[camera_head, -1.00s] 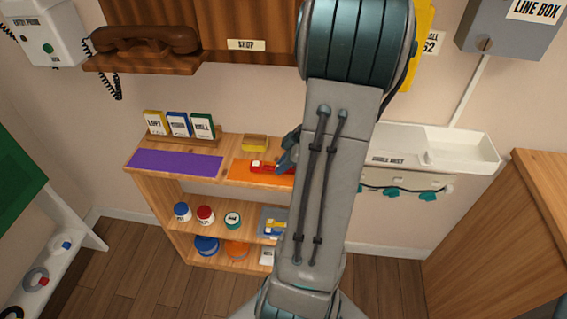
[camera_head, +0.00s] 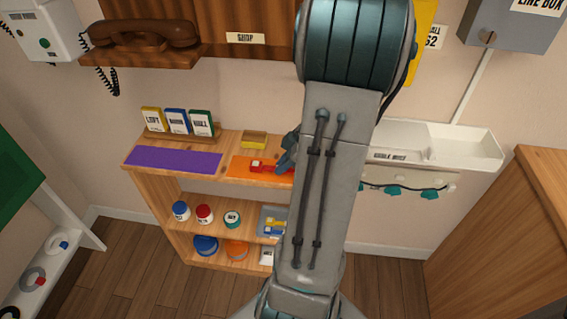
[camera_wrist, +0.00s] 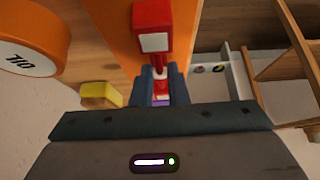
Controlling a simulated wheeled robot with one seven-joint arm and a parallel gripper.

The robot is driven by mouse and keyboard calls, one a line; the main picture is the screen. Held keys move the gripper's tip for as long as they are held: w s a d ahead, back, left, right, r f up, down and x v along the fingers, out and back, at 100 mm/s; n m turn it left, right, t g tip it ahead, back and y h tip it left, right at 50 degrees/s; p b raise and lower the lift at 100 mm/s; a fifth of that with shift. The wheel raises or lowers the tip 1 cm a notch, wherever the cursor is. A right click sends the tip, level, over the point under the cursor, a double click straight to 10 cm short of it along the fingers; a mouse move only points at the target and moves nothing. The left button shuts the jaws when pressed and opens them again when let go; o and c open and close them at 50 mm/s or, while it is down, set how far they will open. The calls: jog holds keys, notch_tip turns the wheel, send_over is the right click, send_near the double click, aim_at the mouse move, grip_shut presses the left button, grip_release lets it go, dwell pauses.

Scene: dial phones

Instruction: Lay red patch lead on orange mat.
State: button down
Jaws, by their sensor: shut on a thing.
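The red patch lead (camera_head: 262,166) is at the orange mat (camera_head: 240,172) on the top of the wooden shelf. In the wrist view the red lead (camera_wrist: 153,22) has a white label and lies against the orange surface, with its near part between my two fingers. My gripper (camera_wrist: 158,88) is shut on it. In the head view my gripper (camera_head: 288,158) is partly hidden behind my arm, which also covers the mat's right end. I cannot tell whether the lead touches the mat.
A purple mat (camera_head: 175,160) lies left of the orange one. A yellow box (camera_head: 254,139) stands behind, and several labelled cards stand in a rack at back left. A white tray (camera_head: 465,150) is on the wall at right.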

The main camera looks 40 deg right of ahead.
jog(key=c, duration=1.3)
grip_release()
jog(key=shift+c, duration=0.2)
jog(key=shift+r, duration=0.1)
jog(key=shift+r, duration=0.25)
jog(key=r, duration=0.4)
jog(key=shift+s+d+r+p, duration=0.1)
jog(key=shift+s+d+p, duration=0.2)
jog(key=shift+s, duration=0.1)
jog(key=s+d+r, duration=0.4)
jog(key=s+r, duration=0.2)
jog(key=s, duration=0.3)
jog(key=shift+s+d, duration=0.25)
jog(key=shift+s, duration=0.05)
jog(key=shift+r, duration=0.1)
